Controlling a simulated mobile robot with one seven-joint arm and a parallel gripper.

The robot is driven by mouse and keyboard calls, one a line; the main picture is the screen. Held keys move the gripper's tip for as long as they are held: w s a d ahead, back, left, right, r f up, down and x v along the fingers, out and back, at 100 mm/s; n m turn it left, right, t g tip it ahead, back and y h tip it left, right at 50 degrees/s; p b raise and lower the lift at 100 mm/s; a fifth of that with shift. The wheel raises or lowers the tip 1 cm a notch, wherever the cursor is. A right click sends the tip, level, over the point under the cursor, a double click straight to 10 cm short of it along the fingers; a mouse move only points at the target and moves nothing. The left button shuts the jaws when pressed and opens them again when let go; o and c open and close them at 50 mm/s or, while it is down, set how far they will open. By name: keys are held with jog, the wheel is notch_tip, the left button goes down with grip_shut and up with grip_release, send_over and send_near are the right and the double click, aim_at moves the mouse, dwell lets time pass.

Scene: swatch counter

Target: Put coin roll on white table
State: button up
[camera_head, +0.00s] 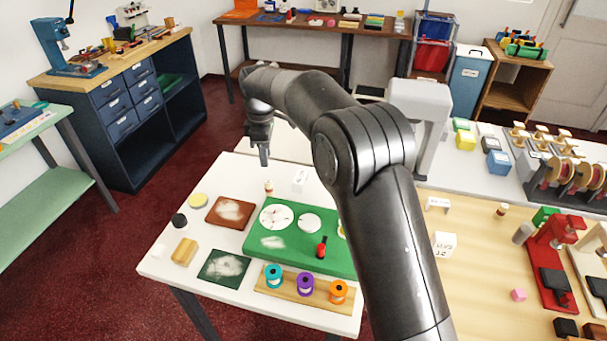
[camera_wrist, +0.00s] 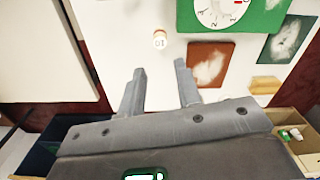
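A small coin roll (camera_head: 268,186), white with orange-brown ends, stands upright on the white table (camera_head: 160,258) near its far edge. It also shows in the wrist view (camera_wrist: 160,40), with dark marks on its top or label. My gripper (camera_head: 264,158) is above the table's far edge, over and a little beyond the roll. In the wrist view its two fingers (camera_wrist: 160,75) are apart with nothing between them, and the roll is beyond the tips. A similar small roll (camera_head: 502,209) stands on the wooden counter at right.
A green mat (camera_head: 320,262) with white dials lies on the white table. Near it are a brown swatch (camera_head: 230,212), a dark green swatch (camera_head: 223,266) and a spool rack (camera_head: 270,291). A small white block (camera_head: 300,180) stands right of the roll. My arm hides part of the table.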

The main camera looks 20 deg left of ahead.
jog(key=s+d+r+m+t, duration=0.15)
jog(key=d+r+m, duration=0.25)
jog(key=d+r, duration=0.7)
jog(key=s+d+r+m+t, duration=0.1)
jog(key=s+d+r+m, duration=0.3)
jog(key=d, duration=0.6)
jog(key=s+d+r+m+t, duration=0.1)
jog(key=s+d+m, duration=0.4)
jog(key=d, duration=0.5)
jog(key=s+d+f+m+t, duration=0.1)
jog(key=s+d+f+m, duration=0.1)
jog(key=s+d, duration=0.4)
jog(key=s+d+f+m+t, duration=0.1)
jog(key=s+d+f+m, duration=0.2)
jog(key=s, duration=1)
jog(key=d+m, duration=0.2)
jog(key=d, duration=0.2)
jog(key=shift+s+f+m, duration=0.15)
jog(key=shift+s+m, duration=0.1)
jog(key=shift+m, duration=0.05)
